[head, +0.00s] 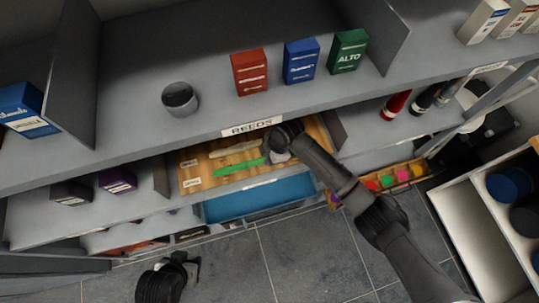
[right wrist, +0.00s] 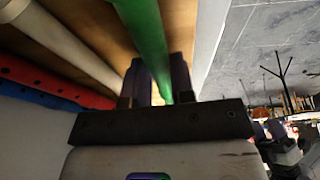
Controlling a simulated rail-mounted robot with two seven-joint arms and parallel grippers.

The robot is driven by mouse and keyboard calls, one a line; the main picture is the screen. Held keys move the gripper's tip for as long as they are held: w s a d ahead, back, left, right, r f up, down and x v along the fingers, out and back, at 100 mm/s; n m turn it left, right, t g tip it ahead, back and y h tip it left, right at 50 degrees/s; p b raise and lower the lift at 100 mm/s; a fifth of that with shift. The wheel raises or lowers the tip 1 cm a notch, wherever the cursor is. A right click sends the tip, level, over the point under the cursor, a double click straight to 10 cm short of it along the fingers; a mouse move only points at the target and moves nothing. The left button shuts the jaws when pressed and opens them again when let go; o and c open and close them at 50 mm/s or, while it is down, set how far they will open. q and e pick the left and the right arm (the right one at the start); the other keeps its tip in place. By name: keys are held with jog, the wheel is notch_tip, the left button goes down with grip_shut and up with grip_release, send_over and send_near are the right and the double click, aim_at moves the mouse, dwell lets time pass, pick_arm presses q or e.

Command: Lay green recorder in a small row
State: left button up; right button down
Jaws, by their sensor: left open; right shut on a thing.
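The green recorder (head: 240,168) lies along a wooden board (head: 192,182) on the shelf below the REEDS label. A cream recorder (head: 234,150) is just behind it, roughly parallel. My right gripper (head: 278,157) is at the right end of the green recorder. In the right wrist view the green recorder (right wrist: 147,35) runs between the fingers of the right gripper (right wrist: 160,85), which is shut on it. A whitish recorder (right wrist: 65,47) lies to its left there, with red (right wrist: 50,78) and blue ones beyond. My left gripper (head: 180,272) is open and empty, low over the floor.
The upper shelf (head: 215,115) overhangs the board closely and carries a grey cup (head: 180,98) and red, blue and green boxes. Dark and purple boxes (head: 117,180) stand left of the board. A blue tray (head: 260,198) is below. Floor in front is clear.

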dwell(0.8)
jog(key=shift+p, duration=0.55)
jog(key=shift+f, duration=0.4)
dwell(0.5)
jog(key=c, duration=1)
grip_release()
jog(key=shift+c, duration=0.2)
jog(key=shift+o, duration=0.8)
jog(key=shift+r, duration=0.1)
jog(key=v, duration=1)
jog(key=shift+v, duration=1)
